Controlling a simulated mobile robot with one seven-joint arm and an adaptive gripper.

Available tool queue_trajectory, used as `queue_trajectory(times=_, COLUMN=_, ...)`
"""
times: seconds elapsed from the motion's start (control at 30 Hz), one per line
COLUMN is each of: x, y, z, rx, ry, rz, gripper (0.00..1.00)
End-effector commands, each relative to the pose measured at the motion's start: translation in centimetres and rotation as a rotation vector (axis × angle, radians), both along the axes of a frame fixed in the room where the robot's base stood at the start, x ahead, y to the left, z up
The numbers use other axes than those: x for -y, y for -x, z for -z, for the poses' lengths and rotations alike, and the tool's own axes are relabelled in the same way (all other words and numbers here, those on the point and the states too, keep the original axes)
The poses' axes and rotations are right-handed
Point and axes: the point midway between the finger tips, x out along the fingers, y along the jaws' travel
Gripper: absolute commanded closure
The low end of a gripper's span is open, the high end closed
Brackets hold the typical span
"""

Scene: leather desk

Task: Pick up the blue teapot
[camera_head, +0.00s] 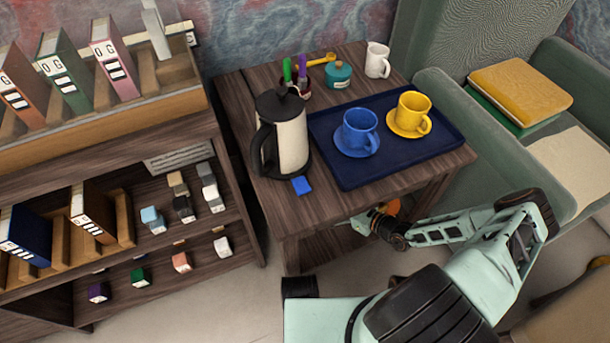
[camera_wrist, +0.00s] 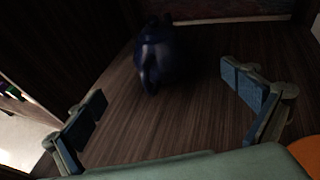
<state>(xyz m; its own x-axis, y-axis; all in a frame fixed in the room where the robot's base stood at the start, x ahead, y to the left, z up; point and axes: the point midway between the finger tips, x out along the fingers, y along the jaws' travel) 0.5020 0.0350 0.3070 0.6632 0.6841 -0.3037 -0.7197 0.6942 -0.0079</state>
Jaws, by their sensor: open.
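The blue teapot (camera_wrist: 158,55) shows dark in the wrist view, standing on a shaded wooden surface, with a narrow part, spout or handle, pointing toward me. It does not show in the camera_head view, where the tabletop covers the space below. My gripper (camera_wrist: 168,92) is open and empty, one finger to the left and one to the right, with the teapot ahead between them and apart from both. In the camera_head view my gripper (camera_head: 366,221) reaches in under the table's right front edge, its fingers partly hidden.
The wooden table (camera_head: 300,215) bears a dark blue tray (camera_head: 400,155) with a blue cup (camera_head: 360,130) and a yellow cup (camera_head: 412,112). A black-and-cream pot (camera_head: 292,145) stands at its left. An orange thing (camera_wrist: 305,158) is near my right finger. A green armchair (camera_head: 445,95) stands at right.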

Motion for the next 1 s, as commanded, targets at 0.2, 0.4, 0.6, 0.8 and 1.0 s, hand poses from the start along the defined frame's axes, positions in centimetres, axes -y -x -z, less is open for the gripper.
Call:
queue_trajectory(times=0.2, x=-1.3, y=-1.5, z=0.7, rx=0.001, ry=-0.015, rz=0.017, gripper=0.00)
queue_trajectory(times=0.4, x=-3.4, y=-3.6, z=1.7, rx=0.001, ry=-0.014, rz=0.014, gripper=0.00)
queue_trajectory(times=0.6, x=-4.4, y=-4.5, z=2.1, rx=0.000, ry=-0.013, rz=0.014, gripper=0.00)
queue_trajectory(times=0.8, x=-6.1, y=-6.3, z=3.2, rx=0.000, ry=-0.014, rz=0.013, gripper=0.00)
queue_trajectory(times=1.0, x=-7.3, y=-7.6, z=3.4, rx=0.001, ry=-0.011, rz=0.015, gripper=0.00)
